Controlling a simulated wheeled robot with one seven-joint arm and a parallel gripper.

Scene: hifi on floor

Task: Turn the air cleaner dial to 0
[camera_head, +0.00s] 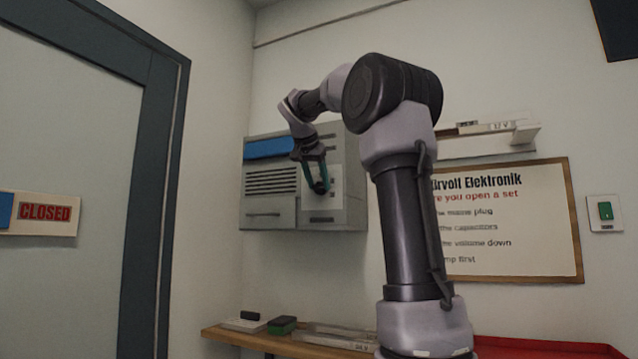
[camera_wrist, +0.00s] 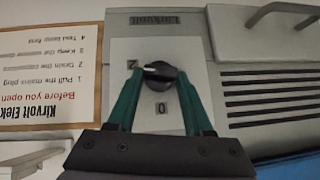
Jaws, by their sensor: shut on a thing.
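The air cleaner (camera_head: 270,210) is a grey wall box with a slotted grille and a light dial plate at its right. Its black dial (camera_wrist: 160,74) is between the green fingers of my gripper (camera_wrist: 160,80), which is shut on it. In the wrist view the picture is upside down; a pale pointer line on the dial aims left, towards the mark 2 (camera_wrist: 133,65). The mark 0 (camera_wrist: 162,108) shows below the dial, between the fingers. In the head view my gripper (camera_head: 318,187) is at the plate, and the dial's marks are too small to read.
A framed notice (camera_head: 510,225) hangs right of the air cleaner, below a small shelf (camera_head: 490,142). A green switch (camera_head: 605,211) is further right. A wooden bench (camera_head: 240,338) with small items stands below. A door with a CLOSED sign (camera_head: 45,213) is at left.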

